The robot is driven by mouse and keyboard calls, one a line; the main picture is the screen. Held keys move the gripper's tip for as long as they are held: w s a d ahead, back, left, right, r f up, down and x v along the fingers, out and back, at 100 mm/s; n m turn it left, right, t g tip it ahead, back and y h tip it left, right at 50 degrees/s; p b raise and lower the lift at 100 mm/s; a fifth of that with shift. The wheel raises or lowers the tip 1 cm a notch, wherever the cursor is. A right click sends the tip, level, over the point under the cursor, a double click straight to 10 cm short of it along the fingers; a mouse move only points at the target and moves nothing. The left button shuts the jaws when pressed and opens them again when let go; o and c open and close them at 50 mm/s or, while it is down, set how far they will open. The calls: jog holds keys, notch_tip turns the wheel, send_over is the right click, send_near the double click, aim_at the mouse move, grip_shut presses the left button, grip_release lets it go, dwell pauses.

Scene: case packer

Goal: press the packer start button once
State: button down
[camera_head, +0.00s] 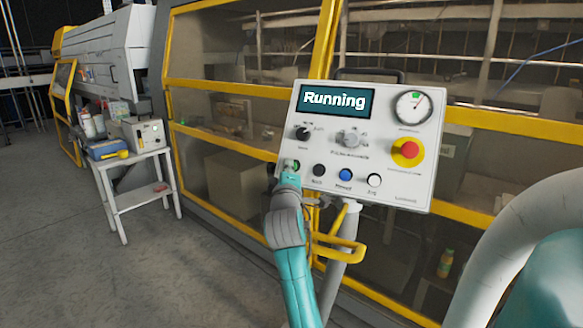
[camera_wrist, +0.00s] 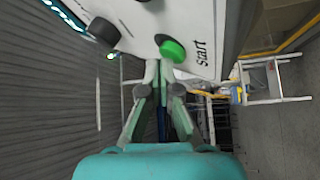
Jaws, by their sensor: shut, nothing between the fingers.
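The white control panel (camera_head: 436,165) stands in front of the packer, and its display (camera_head: 337,101) reads "Running". The green start button (camera_wrist: 172,50) is at the panel's lower left, with the word "start" beside it in the wrist view. In the head view my gripper (camera_head: 290,172) is at this button and largely covers it. In the wrist view my gripper (camera_wrist: 160,68) is shut and empty, with its fingertips at the edge of the green button. I cannot tell whether they touch it.
Beside the start button are a black button (camera_head: 318,171), a blue button (camera_head: 345,174) and a white button (camera_head: 374,180). A red emergency stop (camera_head: 409,150) is at the right. A yellow-framed enclosure (camera_head: 240,88) stands behind. A small table (camera_head: 152,197) stands at the left, with open floor in front.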

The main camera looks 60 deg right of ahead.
jog(key=shift+a+r, duration=0.25)
jog(key=shift+a, duration=0.2)
jog(key=shift+s+a+r, duration=0.1)
jog(key=shift+a+r, duration=0.3)
jog(key=shift+a, duration=0.3)
jog(key=shift+w+a+r, duration=0.1)
jog(key=shift+a+r, duration=0.35)
jog(key=shift+a, duration=0.3)
jog(key=shift+s+a+r, duration=0.1)
jog(key=shift+a+r, duration=0.3)
jog(key=shift+a, duration=0.3)
